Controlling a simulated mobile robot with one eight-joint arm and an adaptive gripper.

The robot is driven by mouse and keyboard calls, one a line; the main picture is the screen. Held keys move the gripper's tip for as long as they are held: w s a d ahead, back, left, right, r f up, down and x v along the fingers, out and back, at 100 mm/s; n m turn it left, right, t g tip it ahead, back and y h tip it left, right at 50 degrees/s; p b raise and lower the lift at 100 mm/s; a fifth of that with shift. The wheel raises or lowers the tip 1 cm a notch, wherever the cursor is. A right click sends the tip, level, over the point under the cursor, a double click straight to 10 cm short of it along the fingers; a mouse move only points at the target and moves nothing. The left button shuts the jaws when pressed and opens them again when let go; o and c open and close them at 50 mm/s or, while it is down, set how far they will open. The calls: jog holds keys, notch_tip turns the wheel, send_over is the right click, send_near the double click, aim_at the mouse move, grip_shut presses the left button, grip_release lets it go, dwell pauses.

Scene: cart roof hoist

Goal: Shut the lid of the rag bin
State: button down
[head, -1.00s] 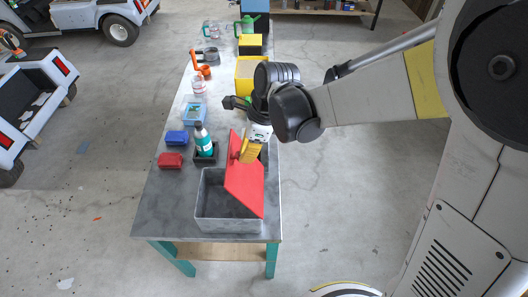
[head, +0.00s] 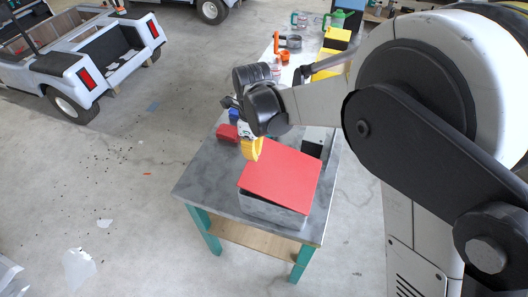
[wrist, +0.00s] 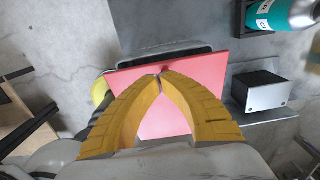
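The rag bin (head: 272,212) is a grey open-topped box at the near end of the workbench. Its red lid (head: 285,175) lies almost flat over the bin, with a thin dark gap under its near edge. In the wrist view the red lid (wrist: 160,112) spreads beneath the fingers. My gripper (head: 252,150) is at the lid's far left corner, its yellow fingers pointing down. In the wrist view my gripper (wrist: 160,76) has its fingertips together, with no object seen between them. A small dark red spot shows just beyond the tips; contact is unclear.
A red box (head: 228,133) and a blue box (head: 234,115) sit on the workbench (head: 205,180) beside my gripper. A teal bottle (wrist: 285,14) shows in the wrist view. Open floor lies left of the bench.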

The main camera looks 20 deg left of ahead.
aim_at(250, 161)
jog(key=shift+a+f+b, duration=0.25)
jog(key=shift+f+b, duration=0.1)
jog(key=shift+f, duration=0.35)
jog(key=shift+a+f+b, duration=0.25)
jog(key=shift+f+b, duration=0.05)
jog(key=shift+f, duration=0.35)
jog(key=shift+a+f+b, duration=0.25)
jog(key=shift+f+b, duration=0.1)
jog(key=shift+f, duration=0.35)
